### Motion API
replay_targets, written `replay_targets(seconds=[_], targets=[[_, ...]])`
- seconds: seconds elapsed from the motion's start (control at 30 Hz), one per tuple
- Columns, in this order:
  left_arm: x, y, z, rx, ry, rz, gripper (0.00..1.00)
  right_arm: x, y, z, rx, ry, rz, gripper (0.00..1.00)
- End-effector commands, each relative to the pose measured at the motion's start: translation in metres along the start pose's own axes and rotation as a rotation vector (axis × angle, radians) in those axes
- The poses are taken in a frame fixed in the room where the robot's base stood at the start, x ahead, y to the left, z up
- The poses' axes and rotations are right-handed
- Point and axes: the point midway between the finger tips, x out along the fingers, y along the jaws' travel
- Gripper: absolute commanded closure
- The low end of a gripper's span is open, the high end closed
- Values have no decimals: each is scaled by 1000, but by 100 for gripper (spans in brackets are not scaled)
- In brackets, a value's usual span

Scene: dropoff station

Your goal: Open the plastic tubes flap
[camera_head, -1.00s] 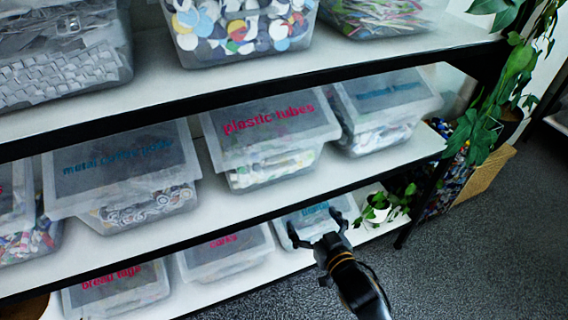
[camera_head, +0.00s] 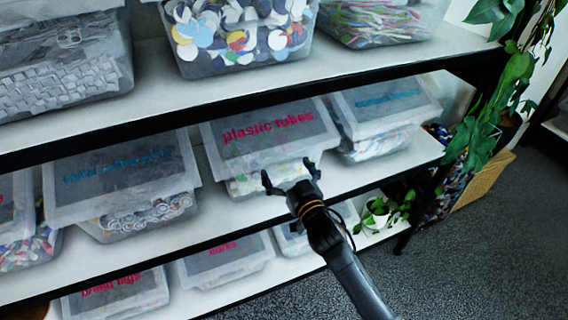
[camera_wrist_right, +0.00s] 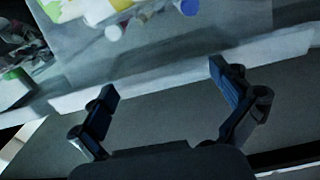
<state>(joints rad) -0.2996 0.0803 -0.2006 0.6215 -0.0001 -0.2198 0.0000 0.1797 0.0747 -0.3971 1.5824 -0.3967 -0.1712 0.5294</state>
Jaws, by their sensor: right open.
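The plastic tubes bin (camera_head: 240,186) stands on the middle shelf, a clear box with pale items inside. Its flap (camera_head: 262,134), grey with red "plastic tubes" lettering, lies closed over the top and slopes to the front. My right gripper (camera_head: 289,176) is open and empty in front of the bin, just below the flap's front edge. In the right wrist view the open fingers (camera_wrist_right: 168,85) point at a clear bin wall (camera_wrist_right: 170,45) with coloured items behind it. I cannot tell whether a finger touches the bin. My left gripper is not in view.
The upper shelf edge (camera_head: 250,88) runs above the flap. Lower-shelf bins (camera_head: 225,258) and a potted plant (camera_head: 378,212) are below. Floor on the right is open.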

Motion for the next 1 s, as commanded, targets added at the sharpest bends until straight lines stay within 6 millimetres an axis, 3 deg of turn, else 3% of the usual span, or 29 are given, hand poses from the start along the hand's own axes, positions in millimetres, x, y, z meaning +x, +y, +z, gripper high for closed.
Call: replay_targets(seconds=[0.13, 0.43, 0.73, 1.0], targets=[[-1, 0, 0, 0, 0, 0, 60, 10, 0, 0, 0, -1, 1, 0], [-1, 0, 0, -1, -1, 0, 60, 12, 0, 0, 0, -1, 1, 0], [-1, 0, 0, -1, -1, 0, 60, 12, 0, 0, 0, -1, 1, 61], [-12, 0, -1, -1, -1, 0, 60, 13, 1, -8, -1, -20, 0, 63]])
